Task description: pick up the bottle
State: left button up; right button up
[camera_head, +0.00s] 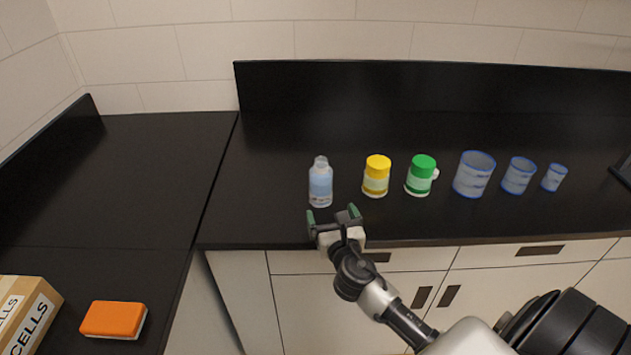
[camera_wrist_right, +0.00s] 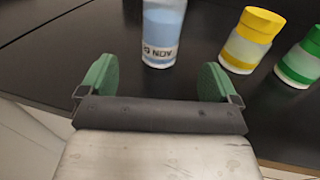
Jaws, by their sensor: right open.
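The bottle (camera_head: 320,184) is clear with pale blue contents and a white label at its base. It stands upright on the black counter, left of the row of containers. My right gripper (camera_head: 333,215) is open at the counter's front edge, just in front of the bottle and apart from it. In the right wrist view the bottle (camera_wrist_right: 162,35) stands beyond the two green fingertips (camera_wrist_right: 158,78), roughly centred between them, its top cut off by the frame. Nothing is between the fingers. My left gripper is not in view.
Right of the bottle stand a yellow-lidded jar (camera_head: 376,177), a green-lidded jar (camera_head: 420,176) and blue-tinted beakers (camera_head: 474,175). An orange block (camera_head: 113,319) and a cardboard box (camera_head: 28,315) lie on the left counter. The counter left of the bottle is clear.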

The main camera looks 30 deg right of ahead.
aim_at(323, 192)
jog(key=x, duration=0.6)
jog(key=shift+s+r+p, duration=0.1)
jog(key=shift+r+p, duration=0.05)
jog(key=shift+p, duration=0.15)
jog(key=shift+w+d, duration=0.15)
jog(key=shift+w, duration=0.2)
jog(key=x, duration=0.5)
jog(key=shift+w+d+f, duration=0.1)
jog(key=shift+d+f, duration=0.05)
jog(key=shift+f, duration=0.2)
jog(key=shift+r, duration=0.1)
jog(key=shift+c, duration=1)
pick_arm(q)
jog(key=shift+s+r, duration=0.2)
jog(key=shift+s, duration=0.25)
pick_arm(e)
jog(key=c, duration=0.9)
